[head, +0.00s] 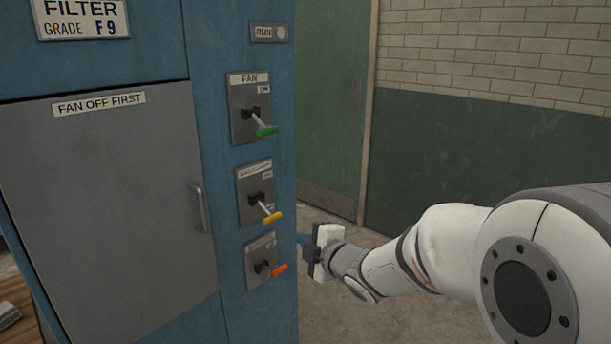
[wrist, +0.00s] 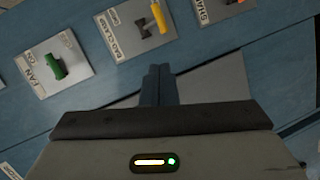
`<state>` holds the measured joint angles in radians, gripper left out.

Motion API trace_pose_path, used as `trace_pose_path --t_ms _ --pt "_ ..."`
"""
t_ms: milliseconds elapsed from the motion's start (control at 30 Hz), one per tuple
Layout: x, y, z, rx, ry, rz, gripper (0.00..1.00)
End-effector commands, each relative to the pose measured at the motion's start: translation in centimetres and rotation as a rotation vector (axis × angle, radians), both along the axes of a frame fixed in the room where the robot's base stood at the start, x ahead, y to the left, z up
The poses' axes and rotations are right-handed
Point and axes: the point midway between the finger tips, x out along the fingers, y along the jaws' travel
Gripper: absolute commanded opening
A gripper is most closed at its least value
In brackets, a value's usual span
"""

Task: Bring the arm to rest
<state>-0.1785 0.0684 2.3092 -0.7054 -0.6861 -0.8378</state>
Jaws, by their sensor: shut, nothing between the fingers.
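My gripper (head: 302,239) is at the right edge of the blue cabinet, level with the lower switches in the head view. In the wrist view its two dark blue fingers (wrist: 159,84) are together with nothing between them. The green fan lever (head: 267,131), yellow lever (head: 272,217) and orange lever (head: 279,270) stick out from plates on the cabinet. The wrist view shows the green lever (wrist: 56,68), the yellow lever (wrist: 158,20) and part of the orange one's plate. No lever is in the fingers. How far the fingertips are from the cabinet face is unclear.
The blue cabinet (head: 215,60) has a grey door (head: 110,200) with a handle (head: 199,207), marked "FAN OFF FIRST". A run lamp (head: 281,32) looks unlit. A green door (head: 330,100) and brick wall (head: 490,60) stand behind. Open floor lies right of the cabinet.

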Motion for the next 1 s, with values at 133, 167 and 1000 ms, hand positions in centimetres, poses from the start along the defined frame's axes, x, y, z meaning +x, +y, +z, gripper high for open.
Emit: trace_pose_path --t_ms 133,167,1000 --pt "-1.4 -6.9 -0.1 0.086 0.248 -0.326 0.00" --pt "-2.0 -8.2 -0.2 0.109 0.299 -0.392 0.00" --pt "-26.4 -17.7 -4.2 0.683 1.283 -1.486 0.00"
